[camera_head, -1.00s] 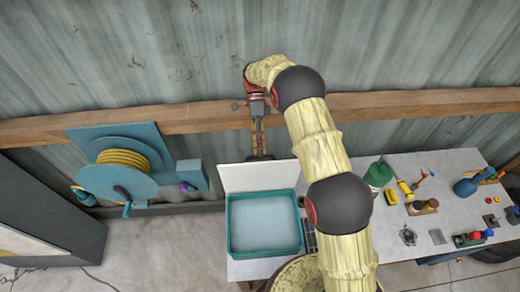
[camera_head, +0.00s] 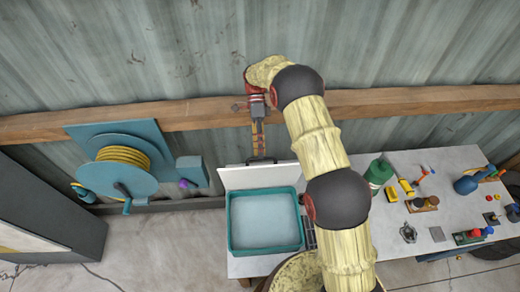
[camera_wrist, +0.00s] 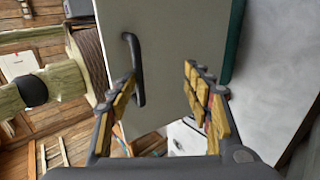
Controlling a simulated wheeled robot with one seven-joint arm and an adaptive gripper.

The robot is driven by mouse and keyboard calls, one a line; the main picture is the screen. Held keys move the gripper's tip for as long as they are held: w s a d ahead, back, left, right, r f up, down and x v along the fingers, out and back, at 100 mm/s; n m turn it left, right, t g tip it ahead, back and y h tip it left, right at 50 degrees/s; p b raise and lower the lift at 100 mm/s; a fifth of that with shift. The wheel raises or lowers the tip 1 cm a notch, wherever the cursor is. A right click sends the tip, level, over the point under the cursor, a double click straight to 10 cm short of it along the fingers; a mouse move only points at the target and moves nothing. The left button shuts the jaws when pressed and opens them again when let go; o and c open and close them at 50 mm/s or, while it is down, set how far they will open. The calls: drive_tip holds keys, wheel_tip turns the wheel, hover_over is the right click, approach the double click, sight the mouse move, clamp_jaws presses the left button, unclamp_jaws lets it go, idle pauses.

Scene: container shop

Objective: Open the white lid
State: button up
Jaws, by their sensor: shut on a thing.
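The white lid (camera_head: 237,178) stands raised along the back edge of the open teal box (camera_head: 233,222). Its black handle (camera_head: 277,161) shows along the lid's top edge. My gripper (camera_head: 258,154) reaches down to the handle from above. In the wrist view, the white lid (camera_wrist: 175,45) lies ahead of my gripper (camera_wrist: 160,88), and the dark handle (camera_wrist: 135,58) is beside the left finger. The fingers look spread, and the exact contact is hard to see. The box's pale blue inside is exposed and looks empty.
The box sits at the left end of a white worktop (camera_head: 455,210). To its right are a green bottle (camera_head: 378,173), small tools and a blue spray bottle (camera_head: 466,185). A blue hose reel (camera_head: 120,175) is on the wall at left. A wooden beam (camera_head: 400,103) crosses the wall behind.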

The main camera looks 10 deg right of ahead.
drive_tip(key=shift+d+f, duration=0.1)
drive_tip(key=shift+f, duration=0.2)
drive_tip(key=shift+c, duration=0.2)
wheel_tip(320, 180, up, 11)
drive_tip(key=shift+f, duration=0.2)
drive_tip(key=shift+c, duration=1.2)
